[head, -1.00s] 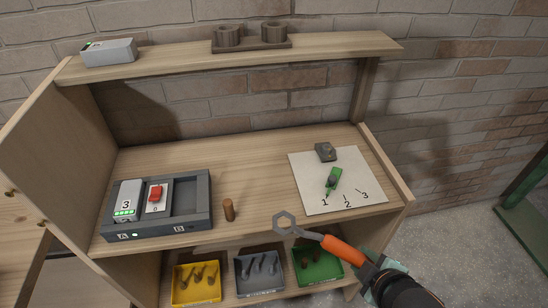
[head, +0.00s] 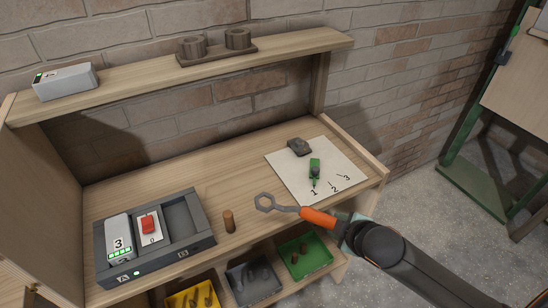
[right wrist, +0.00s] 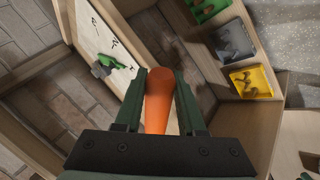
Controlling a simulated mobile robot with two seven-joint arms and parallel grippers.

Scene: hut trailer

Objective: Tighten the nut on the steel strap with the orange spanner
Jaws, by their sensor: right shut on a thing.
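The orange spanner (head: 318,217) has an orange handle and a grey open-looking head that points left, over the front of the bench. My right gripper (head: 343,223) is shut on the handle's end. In the right wrist view the orange handle (right wrist: 159,100) stands between the two fingers (right wrist: 158,88), and its grey head is hidden. I cannot make out the steel strap or its nut in either view. My left gripper is not in view.
The bench (head: 185,185) holds a grey charger tray (head: 180,215), a wooden peg (head: 229,221) and a white numbered sheet (head: 290,168) with a green pointer (head: 314,170). Yellow, grey and green bins (head: 305,256) sit below. A green frame (head: 478,185) stands at right across open floor.

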